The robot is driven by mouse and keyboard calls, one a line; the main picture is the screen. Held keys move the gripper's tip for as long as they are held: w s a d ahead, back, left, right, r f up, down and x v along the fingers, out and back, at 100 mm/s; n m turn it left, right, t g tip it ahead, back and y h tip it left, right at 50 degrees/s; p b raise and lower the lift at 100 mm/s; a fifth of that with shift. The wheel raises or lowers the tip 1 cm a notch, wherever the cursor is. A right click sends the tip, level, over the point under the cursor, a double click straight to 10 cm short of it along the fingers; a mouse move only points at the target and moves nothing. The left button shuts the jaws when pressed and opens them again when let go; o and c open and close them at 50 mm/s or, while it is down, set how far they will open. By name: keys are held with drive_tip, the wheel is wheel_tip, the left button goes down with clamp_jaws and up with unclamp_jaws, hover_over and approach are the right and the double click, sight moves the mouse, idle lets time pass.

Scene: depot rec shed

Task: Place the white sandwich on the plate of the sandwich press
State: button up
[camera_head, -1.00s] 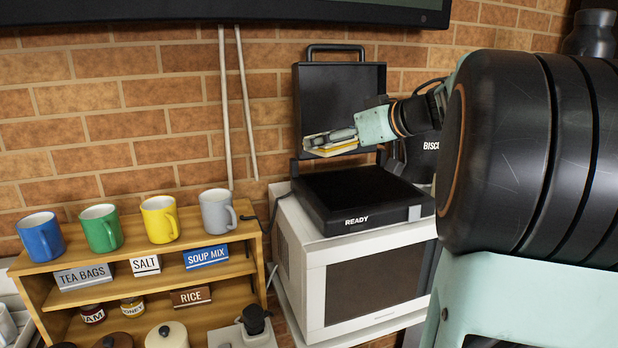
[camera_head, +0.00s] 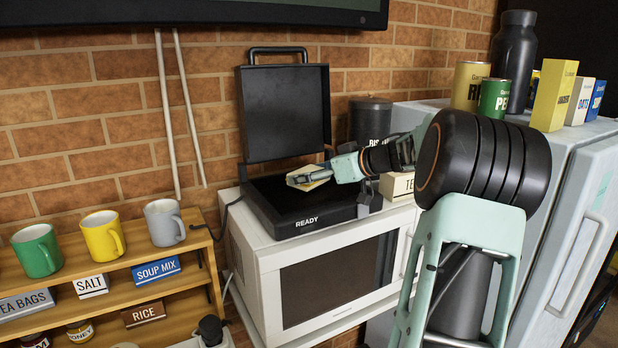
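The sandwich press (camera_head: 283,222) stands open on top of a white microwave, its black lid (camera_head: 285,112) upright and its front marked READY. Its dark lower plate (camera_head: 270,193) faces up. A pale sandwich (camera_head: 308,184) is in my gripper (camera_head: 306,178), above the plate towards its right side. The sandwich looks roughly level. The fingers appear closed on its edge, and part of it is hidden by them. I cannot tell its exact height above the plate.
The white microwave (camera_head: 335,288) carries the press. A wooden shelf (camera_head: 150,255) with mugs stands at the left. A dark canister (camera_head: 370,118) and a box marked TE (camera_head: 397,186) are close to the press at the right. A fridge (camera_head: 577,190) with tins and boxes stands further right.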

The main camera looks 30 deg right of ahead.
drive_tip(key=shift+f, duration=0.3)
drive_tip(key=shift+f, duration=0.1)
drive_tip(key=o, duration=0.9)
drive_tip(key=shift+c, duration=0.2)
drive_tip(key=shift+s, duration=0.2)
drive_tip(key=v, duration=1.1)
drive_tip(key=shift+s+d+r, duration=0.15)
drive_tip(key=shift+s+r, duration=0.1)
drive_tip(key=shift+s, duration=0.1)
drive_tip(key=shift+w, duration=0.1)
